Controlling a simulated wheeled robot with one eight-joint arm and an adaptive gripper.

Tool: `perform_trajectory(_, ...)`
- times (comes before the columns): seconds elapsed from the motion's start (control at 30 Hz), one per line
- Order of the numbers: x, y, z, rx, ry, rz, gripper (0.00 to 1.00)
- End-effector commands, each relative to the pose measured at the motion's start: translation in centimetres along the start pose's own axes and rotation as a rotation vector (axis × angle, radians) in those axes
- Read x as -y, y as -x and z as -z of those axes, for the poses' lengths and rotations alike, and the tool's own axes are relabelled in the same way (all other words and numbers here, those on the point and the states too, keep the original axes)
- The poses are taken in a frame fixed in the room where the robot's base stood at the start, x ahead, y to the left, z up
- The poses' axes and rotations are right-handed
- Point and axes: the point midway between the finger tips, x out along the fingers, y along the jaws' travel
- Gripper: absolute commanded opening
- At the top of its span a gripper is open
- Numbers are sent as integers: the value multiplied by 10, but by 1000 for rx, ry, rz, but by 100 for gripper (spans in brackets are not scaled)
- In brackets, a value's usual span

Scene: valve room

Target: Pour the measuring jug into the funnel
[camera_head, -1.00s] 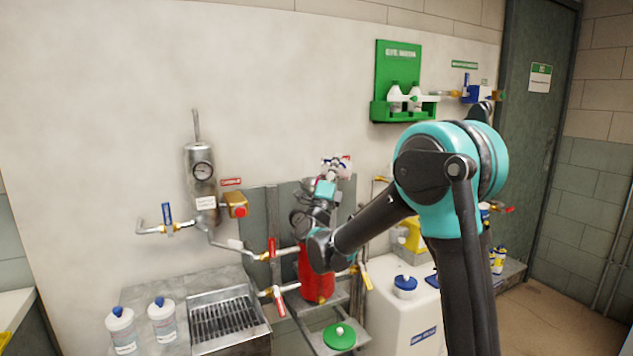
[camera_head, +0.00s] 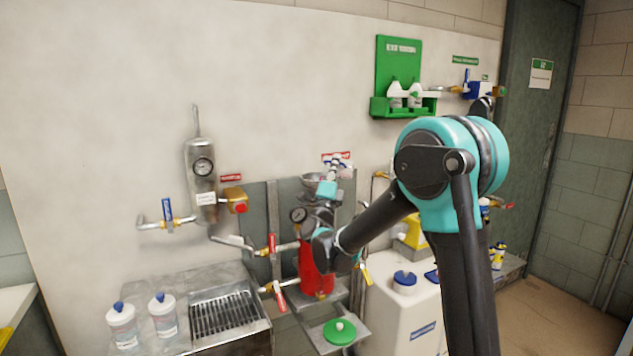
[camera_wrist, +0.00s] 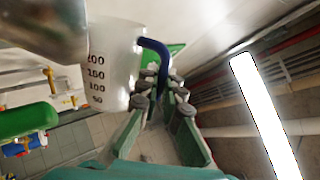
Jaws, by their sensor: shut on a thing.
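The measuring jug (camera_wrist: 112,65) is pale, with dark volume marks and a blue handle (camera_wrist: 155,50). My gripper (camera_wrist: 160,98) is shut on the handle in the wrist view. In the head view my gripper (camera_head: 334,166) is high beside the funnel, and the jug is mostly hidden behind it. The grey metal funnel (camera_head: 316,184) sits above the red vessel (camera_head: 314,270). A large metal surface, which looks like the funnel (camera_wrist: 40,25), is close beside the jug at the upper left of the wrist view. The jug's contents and exact tilt cannot be told.
A green lid (camera_head: 340,331) lies on the stand below. Two white bottles (camera_head: 162,314) stand left of the drain grate (camera_head: 222,314).

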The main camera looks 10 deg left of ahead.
Motion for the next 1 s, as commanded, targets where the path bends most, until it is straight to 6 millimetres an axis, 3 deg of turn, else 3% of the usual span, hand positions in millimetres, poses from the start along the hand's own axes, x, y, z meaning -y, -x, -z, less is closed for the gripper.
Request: perform_trajectory(1.0, 5, 4, -16, 96, 126, -104, 0)
